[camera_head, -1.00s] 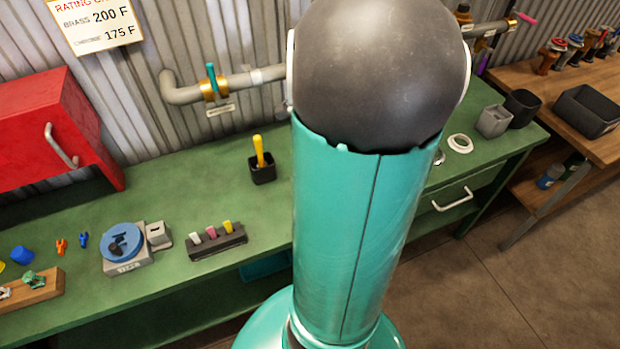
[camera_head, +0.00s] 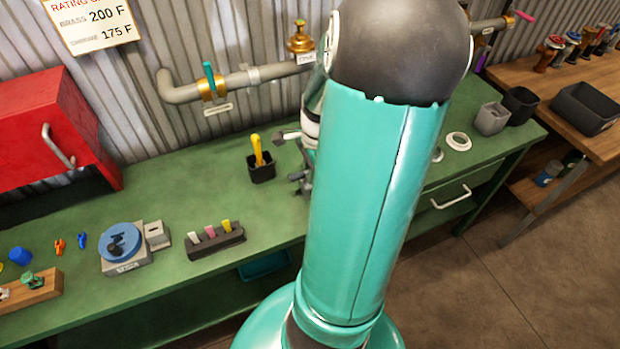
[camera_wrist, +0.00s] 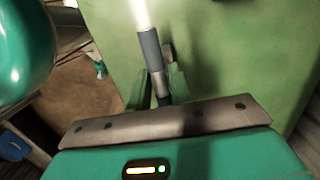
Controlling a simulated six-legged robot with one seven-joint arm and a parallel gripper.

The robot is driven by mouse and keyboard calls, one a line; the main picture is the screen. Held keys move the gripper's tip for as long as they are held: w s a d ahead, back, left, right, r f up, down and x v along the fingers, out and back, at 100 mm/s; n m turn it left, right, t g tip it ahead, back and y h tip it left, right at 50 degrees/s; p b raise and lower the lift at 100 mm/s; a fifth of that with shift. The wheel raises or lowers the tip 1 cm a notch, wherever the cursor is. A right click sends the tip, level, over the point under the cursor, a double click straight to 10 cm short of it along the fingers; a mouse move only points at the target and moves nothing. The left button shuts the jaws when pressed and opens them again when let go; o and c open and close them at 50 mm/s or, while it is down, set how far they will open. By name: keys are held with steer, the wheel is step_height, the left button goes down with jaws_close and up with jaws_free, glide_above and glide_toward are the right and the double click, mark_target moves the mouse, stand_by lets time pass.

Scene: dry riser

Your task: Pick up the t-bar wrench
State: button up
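In the wrist view a grey rod (camera_wrist: 150,50) with a darker sleeve and a bright, overexposed upper end runs up the picture between the fingers of my gripper (camera_wrist: 164,84). It may be the t-bar wrench, but no crossbar shows clearly. The green fingers lie close on both sides of the rod's lower part; whether they press on it cannot be told. In the head view my arm hides most of my gripper. Dark parts beside the arm (camera_head: 300,180) show just above the bench, right of the black cup.
The green bench (camera_head: 130,190) carries a black cup (camera_head: 262,173) with a yellow-handled tool, a rack of coloured pegs (camera_head: 215,240) and a blue round fixture (camera_head: 120,242). A red cabinet (camera_head: 50,130) and a pipe (camera_head: 185,93) are behind.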

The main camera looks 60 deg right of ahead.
jaws_close()
steer(key=shift+r, duration=0.15)
